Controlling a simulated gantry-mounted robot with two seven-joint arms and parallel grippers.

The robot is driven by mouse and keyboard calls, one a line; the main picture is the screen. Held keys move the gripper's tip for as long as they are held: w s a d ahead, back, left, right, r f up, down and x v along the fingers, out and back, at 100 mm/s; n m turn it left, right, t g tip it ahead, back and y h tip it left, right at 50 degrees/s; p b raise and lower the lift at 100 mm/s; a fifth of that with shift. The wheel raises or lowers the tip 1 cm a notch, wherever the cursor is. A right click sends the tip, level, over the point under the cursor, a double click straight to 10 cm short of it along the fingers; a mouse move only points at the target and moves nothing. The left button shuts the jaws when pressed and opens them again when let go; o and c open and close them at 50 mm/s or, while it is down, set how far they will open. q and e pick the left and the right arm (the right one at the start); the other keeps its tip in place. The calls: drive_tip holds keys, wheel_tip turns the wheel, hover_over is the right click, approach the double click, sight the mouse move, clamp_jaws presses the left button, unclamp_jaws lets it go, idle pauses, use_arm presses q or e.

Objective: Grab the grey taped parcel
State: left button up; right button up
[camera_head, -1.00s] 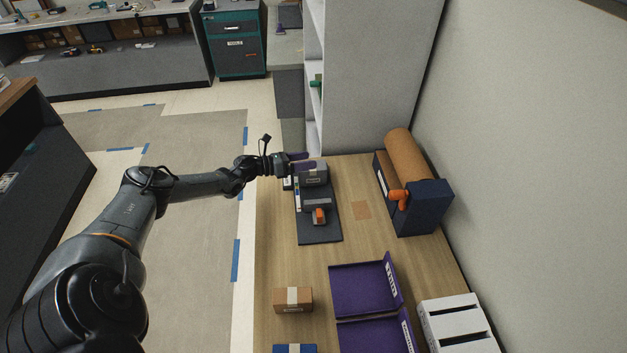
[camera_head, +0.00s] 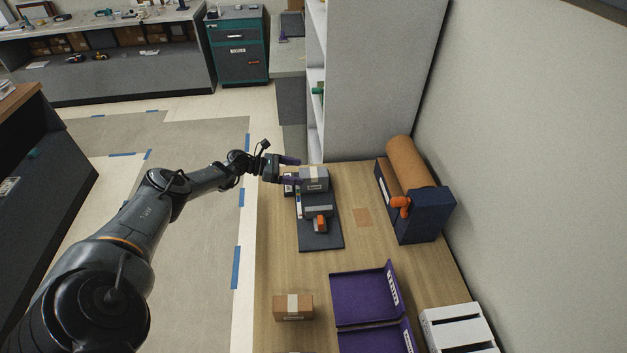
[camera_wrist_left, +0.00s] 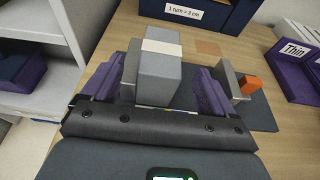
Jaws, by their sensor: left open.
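In the head view my left gripper (camera_head: 290,171) is open, at the parcel's left side. My right gripper is not in view.
A brown box (camera_head: 293,307), purple trays (camera_head: 358,312) and a white rack (camera_head: 455,312) stand nearer. A dark blue holder with a brown roll (camera_head: 411,165) is at right. White shelving (camera_head: 365,80) rises behind.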

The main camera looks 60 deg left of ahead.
sight(307, 173)
use_arm(q)
drive_tip(key=shift+x, duration=2.4)
drive_tip(key=shift+s, duration=0.1)
drive_tip(key=c, duration=1.2)
drive_tip(key=shift+r, duration=0.1)
drive_tip(key=shift+d, duration=0.1)
